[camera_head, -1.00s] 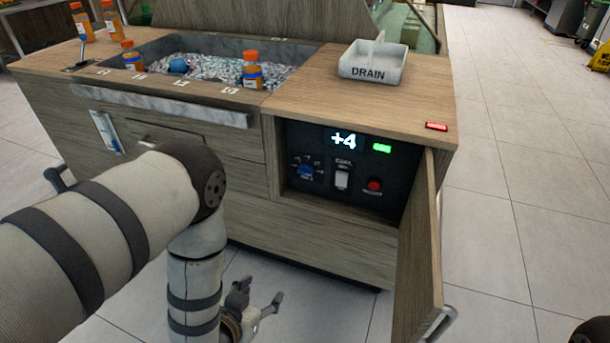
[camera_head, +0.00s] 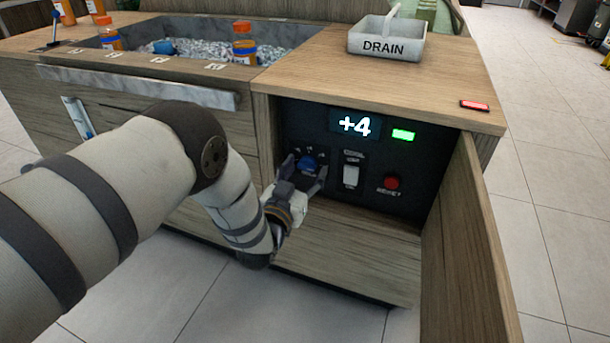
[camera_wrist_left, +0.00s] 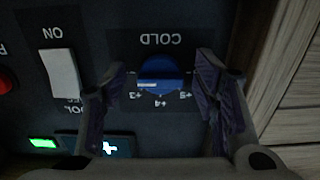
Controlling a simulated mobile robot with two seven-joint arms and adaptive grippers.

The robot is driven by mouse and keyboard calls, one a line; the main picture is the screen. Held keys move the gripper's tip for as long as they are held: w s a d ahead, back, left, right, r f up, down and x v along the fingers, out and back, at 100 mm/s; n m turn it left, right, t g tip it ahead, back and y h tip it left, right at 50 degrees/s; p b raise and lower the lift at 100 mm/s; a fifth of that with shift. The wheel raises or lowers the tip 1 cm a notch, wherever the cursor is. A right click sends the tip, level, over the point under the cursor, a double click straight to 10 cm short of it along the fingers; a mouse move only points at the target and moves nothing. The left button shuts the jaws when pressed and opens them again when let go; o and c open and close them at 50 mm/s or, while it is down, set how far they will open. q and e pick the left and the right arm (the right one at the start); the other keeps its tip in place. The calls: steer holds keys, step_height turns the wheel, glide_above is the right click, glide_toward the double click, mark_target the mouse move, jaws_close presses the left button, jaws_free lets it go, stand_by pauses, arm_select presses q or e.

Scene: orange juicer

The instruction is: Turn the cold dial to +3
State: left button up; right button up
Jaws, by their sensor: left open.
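The blue cold dial (camera_head: 307,162) is on the black control panel inside the open cabinet. It also shows upside down in the left wrist view (camera_wrist_left: 160,73), under the word COLD, with +3, +4 and +5 marks by it. The display (camera_head: 355,125) reads +4. My left gripper (camera_head: 305,171) is open, with its fingers on either side of the dial. In the left wrist view the fingers (camera_wrist_left: 161,80) straddle the dial with gaps visible; contact is not evident. My right gripper is not in view.
A white switch (camera_head: 351,175) and a red button (camera_head: 391,182) are right of the dial. The open cabinet door (camera_head: 465,255) stands at the right. A DRAIN tray (camera_head: 385,45) and a red-topped object (camera_head: 475,105) are on the counter above.

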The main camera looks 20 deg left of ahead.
arm_select(q)
steer(key=c, duration=1.2)
steer(key=n+p, duration=0.1)
steer(key=n, duration=0.3)
steer(key=shift+r+n, duration=0.1)
steer(key=shift+n, duration=0.3)
steer(key=shift+d+n+p, duration=0.15)
steer(key=shift+n+p, duration=0.35)
steer(key=shift+n, duration=1.5)
steer(key=o, duration=1.2)
